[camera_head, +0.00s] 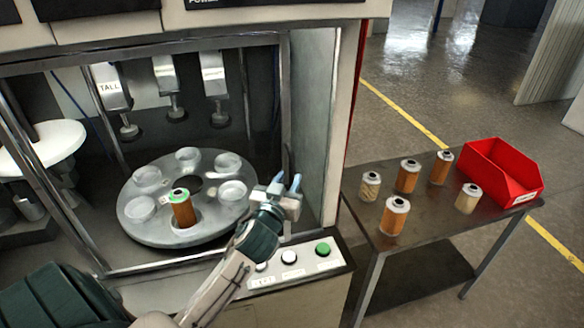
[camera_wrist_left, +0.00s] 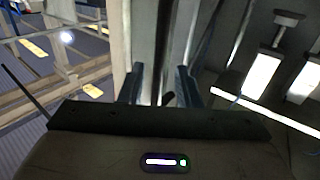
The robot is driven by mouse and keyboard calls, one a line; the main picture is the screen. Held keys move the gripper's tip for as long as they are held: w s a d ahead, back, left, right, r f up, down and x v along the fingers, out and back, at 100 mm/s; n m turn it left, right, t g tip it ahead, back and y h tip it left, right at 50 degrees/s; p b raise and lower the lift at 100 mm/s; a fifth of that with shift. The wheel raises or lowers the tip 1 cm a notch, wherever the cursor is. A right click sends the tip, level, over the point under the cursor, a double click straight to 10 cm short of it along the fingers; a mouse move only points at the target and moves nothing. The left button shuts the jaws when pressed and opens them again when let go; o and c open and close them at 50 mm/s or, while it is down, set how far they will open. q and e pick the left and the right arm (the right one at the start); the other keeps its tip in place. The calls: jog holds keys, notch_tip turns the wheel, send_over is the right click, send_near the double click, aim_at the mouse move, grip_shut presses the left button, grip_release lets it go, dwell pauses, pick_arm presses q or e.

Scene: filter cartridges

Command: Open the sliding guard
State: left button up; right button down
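The machine's opening has a metal frame, with a lower rail (camera_head: 180,262) and a right upright (camera_head: 284,95); I cannot clearly tell the sliding guard's panel from this frame. My left gripper (camera_head: 287,182) is at the right upright, its two bluish fingers apart. In the left wrist view the fingers of my left gripper (camera_wrist_left: 160,88) stand apart with a vertical metal bar (camera_wrist_left: 163,45) in line with the gap. A small dark piece shows between the fingertips. I cannot tell whether they touch it. My right gripper is not in view.
Inside, a round turntable (camera_head: 160,228) with several cups holds one orange cartridge (camera_head: 183,212). A button panel (camera_head: 300,262) is below the gripper. At right, a table (camera_head: 425,225) carries several cartridges and a red bin (camera_head: 500,170).

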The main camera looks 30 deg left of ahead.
aim_at(290, 176)
pick_arm(q)
jog(key=shift+p+x, duration=0.45)
jog(key=shift+x, duration=1.05)
jog(key=shift+c, duration=0.2)
grip_shut()
